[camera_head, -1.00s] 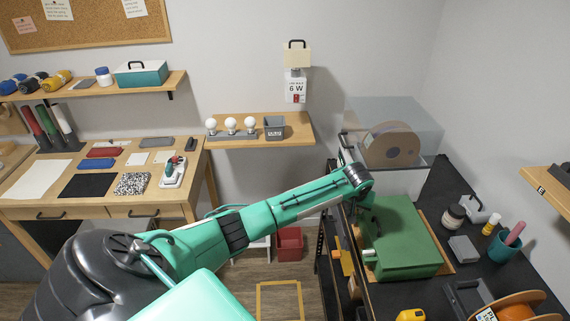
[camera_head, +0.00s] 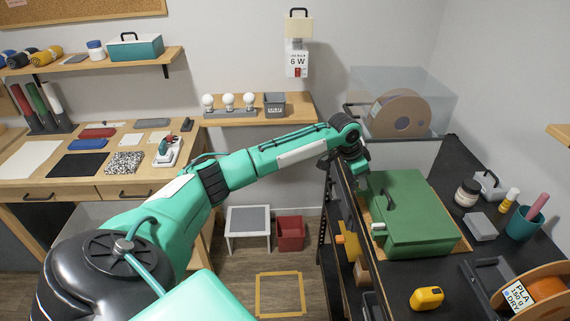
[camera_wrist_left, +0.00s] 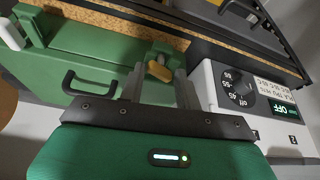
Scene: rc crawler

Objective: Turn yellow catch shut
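The green case (camera_head: 410,215) lies closed on a wooden board on the dark bench at the right of the head view. The yellow catch (camera_wrist_left: 159,71) is a small knob at the case's edge in the left wrist view; I cannot make it out in the head view. My left gripper (camera_wrist_left: 160,88) is open, with one finger on each side of the catch. I cannot tell whether they touch it. In the head view the left gripper (camera_head: 358,172) is at the back left corner of the case. My right gripper is not in view.
A spool dryer (camera_head: 400,110) with a clear cover stands behind the case; its dial (camera_wrist_left: 238,86) is close to the right finger. A black handle (camera_wrist_left: 90,84) is on the case. A yellow tape measure (camera_head: 427,298) and a teal cup (camera_head: 523,225) stand nearby on the bench.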

